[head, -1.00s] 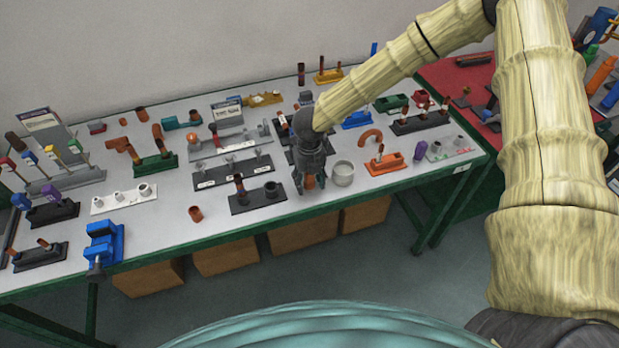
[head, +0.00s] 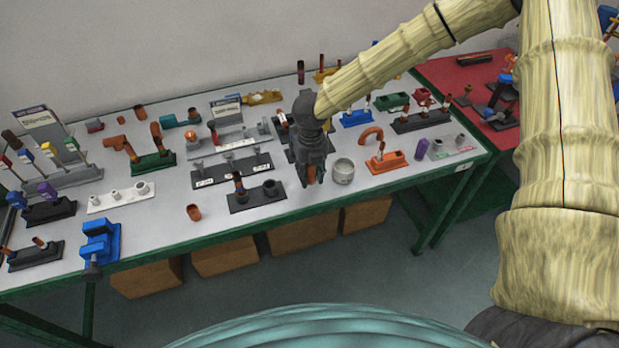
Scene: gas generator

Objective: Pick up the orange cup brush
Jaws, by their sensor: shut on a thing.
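My gripper (head: 313,180) points down over the front part of the grey table, just left of a pale grey cup. Its fingers are shut on a small orange thing (head: 311,173), which looks like the orange cup brush. Only a sliver of it shows between the dark fingers; the rest is hidden. Whether it is clear of the tabletop I cannot tell.
The pale cup (head: 343,172) stands close on the right. A dark holder (head: 257,197) is to the left, and an orange holder (head: 387,163) to the right. A small orange cup (head: 194,212) stands near the front edge (head: 230,236).

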